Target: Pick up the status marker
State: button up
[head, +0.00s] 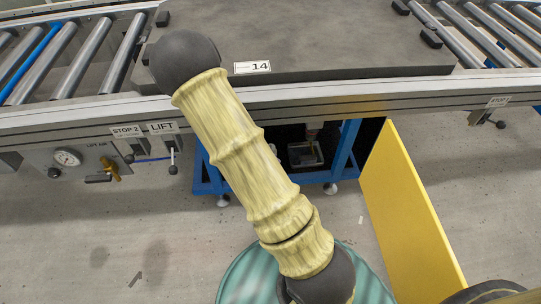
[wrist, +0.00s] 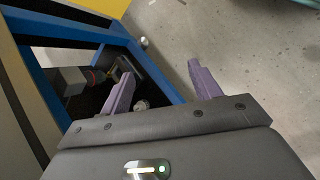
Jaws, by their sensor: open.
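My gripper (wrist: 158,72) shows in the wrist view with its two purple fingers spread apart and nothing between them. I cannot make out its fingers in the head view. No thing is clearly recognisable as the status marker. In the wrist view, a small dark and reddish item (wrist: 98,77) lies in the shadow inside a blue frame, left of the left finger; I cannot tell what it is. In the head view, a small grey tray (head: 303,163) stands under the conveyor, with unclear contents.
The blue stand (head: 346,150) under the conveyor (head: 400,92) frames a dark space; it also shows in the wrist view (wrist: 150,80). A yellow panel (head: 405,215) stands to its right. A gauge (head: 67,158) and levers sit at the left. Grey floor (head: 100,240) is open in front.

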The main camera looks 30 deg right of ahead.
jog(key=w+d+f+n+t+h+b, duration=0.2)
jog(key=w+d+f+n+h, duration=0.15)
jog(key=f, duration=0.35)
jog(key=w+d+f+n+t+h+b, duration=0.1)
jog(key=w+d+f+n+h+b, duration=0.2)
jog(key=f, duration=0.4)
jog(key=w+a+f+n+t+b, duration=0.1)
jog(key=w+f+n+t, duration=0.2)
jog(key=f+n+t, duration=0.1)
jog(key=w+a+f+n+t+b, duration=0.1)
jog(key=w+f+n+t, duration=0.2)
jog(key=f+n+t, duration=0.1)
jog(key=w+a+f+n+t+b, duration=0.1)
jog(key=w+f+n+t, duration=0.2)
jog(key=f+n+t, duration=0.1)
jog(key=shift+a+f+n, duration=0.25)
jog(key=shift+a+n, duration=0.05)
jog(key=shift+n, duration=0.55)
